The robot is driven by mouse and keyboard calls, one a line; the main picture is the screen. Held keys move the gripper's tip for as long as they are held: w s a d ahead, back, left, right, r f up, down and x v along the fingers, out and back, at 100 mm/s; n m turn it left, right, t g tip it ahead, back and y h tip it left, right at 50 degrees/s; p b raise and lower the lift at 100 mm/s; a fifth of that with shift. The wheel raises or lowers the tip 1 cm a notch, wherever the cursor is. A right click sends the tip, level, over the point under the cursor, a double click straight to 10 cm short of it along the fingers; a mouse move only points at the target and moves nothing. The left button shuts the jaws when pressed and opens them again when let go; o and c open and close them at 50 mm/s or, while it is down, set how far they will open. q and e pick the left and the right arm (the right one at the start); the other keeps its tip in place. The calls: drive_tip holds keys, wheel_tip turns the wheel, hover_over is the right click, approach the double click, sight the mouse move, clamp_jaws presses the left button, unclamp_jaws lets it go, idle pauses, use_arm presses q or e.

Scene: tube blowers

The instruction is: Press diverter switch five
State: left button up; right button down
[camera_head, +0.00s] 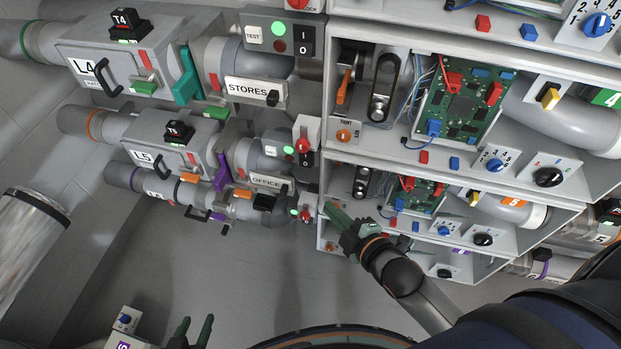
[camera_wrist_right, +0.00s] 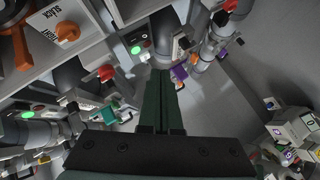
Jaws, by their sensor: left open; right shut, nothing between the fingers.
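No switch is legibly marked as diverter switch five. A black switch box (camera_head: 178,131), apparently marked T5, sits on the grey L5 housing (camera_head: 150,155). At the right edge, a black unit with red (camera_head: 609,212) sits near a tube marked 5 (camera_head: 600,238); its lettering is unreadable. My right gripper (camera_head: 328,207) is shut and empty, its green fingers beside the left edge of the lower shelf, right of the red-knobbed switch units. Its shut fingers (camera_wrist_right: 161,78) also show in the right wrist view. My left gripper (camera_head: 196,322) is open and empty at the bottom left.
The shelves (camera_head: 470,165) hold circuit boards, dials and levers. A STORES blower box (camera_head: 252,90) and OFFICE box (camera_head: 266,181) stand left of them. A clear tube (camera_head: 28,240) is at the far left. The floor (camera_head: 240,275) between my grippers looks clear.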

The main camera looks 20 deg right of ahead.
use_arm(q)
drive_tip(key=shift+f, duration=0.55)
use_arm(e)
drive_tip(key=n, duration=0.1)
drive_tip(key=w+r+n, duration=0.1)
drive_tip(key=shift+w+a+r+n+t, duration=0.1)
drive_tip(key=shift+w+r+n+t, duration=0.1)
drive_tip(key=shift+w+n+t, duration=0.15)
drive_tip(key=b, duration=0.2)
approach(302, 163)
drive_tip(key=w+a, duration=0.2)
drive_tip(key=a, duration=0.1)
use_arm(q)
drive_tip(key=shift+w+d+f, duration=0.3)
drive_tip(key=shift+d, duration=0.2)
use_arm(e)
drive_tip(key=shift+w+d+f, duration=0.3)
drive_tip(key=shift+w, duration=0.25)
drive_tip(key=shift+w+d+f, duration=0.3)
drive_tip(key=shift+w+f, duration=0.05)
drive_tip(key=shift+w, duration=0.2)
drive_tip(key=shift+w+d+f, duration=0.3)
drive_tip(key=shift+w, duration=0.25)
